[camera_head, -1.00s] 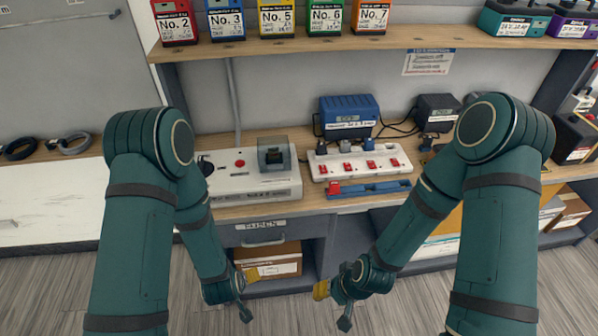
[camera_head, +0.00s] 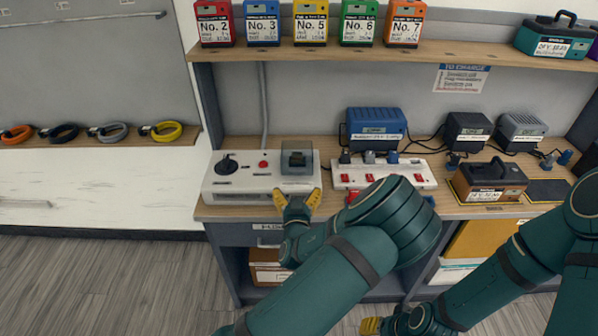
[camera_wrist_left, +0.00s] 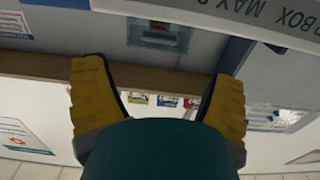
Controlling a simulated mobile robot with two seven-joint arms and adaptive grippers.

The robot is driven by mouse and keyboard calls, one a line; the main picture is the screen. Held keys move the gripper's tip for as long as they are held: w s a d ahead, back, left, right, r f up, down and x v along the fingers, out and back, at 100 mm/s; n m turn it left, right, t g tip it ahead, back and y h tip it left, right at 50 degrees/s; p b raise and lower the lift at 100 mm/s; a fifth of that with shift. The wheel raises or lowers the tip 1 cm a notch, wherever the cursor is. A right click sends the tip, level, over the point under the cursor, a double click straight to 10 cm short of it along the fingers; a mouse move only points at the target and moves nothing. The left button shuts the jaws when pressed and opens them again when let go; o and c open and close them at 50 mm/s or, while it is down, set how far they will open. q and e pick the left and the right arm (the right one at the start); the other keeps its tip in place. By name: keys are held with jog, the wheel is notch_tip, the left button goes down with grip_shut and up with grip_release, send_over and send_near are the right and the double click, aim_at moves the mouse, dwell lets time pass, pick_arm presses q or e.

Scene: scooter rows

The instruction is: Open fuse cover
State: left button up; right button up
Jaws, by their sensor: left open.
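The fuse cover (camera_head: 297,161) is a smoky see-through box on the right part of a white unit (camera_head: 235,182) on the workbench. It looks closed over something dark. My left gripper (camera_head: 298,198) has its yellow fingers spread at the unit's front edge, just below and in front of the cover, with nothing between them. In the left wrist view the two fingers (camera_wrist_left: 158,95) stand wide apart. Whether they touch the unit is unclear. My right gripper (camera_head: 372,326) is at the bottom edge, partly cut off, with its jaws not clearly shown.
A black knob (camera_head: 227,165) and a red button (camera_head: 263,165) are on the unit. A white power strip (camera_head: 420,175) lies to its right. A drawer is below. Numbered boxes stand on the shelf (camera_head: 440,38) above. Coloured cable loops (camera_head: 115,132) lie at the left.

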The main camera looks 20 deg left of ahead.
aim_at(297, 172)
pick_arm(q)
jog(key=x, duration=0.9)
jog(key=shift+w, duration=0.25)
jog(key=c, duration=1.4)
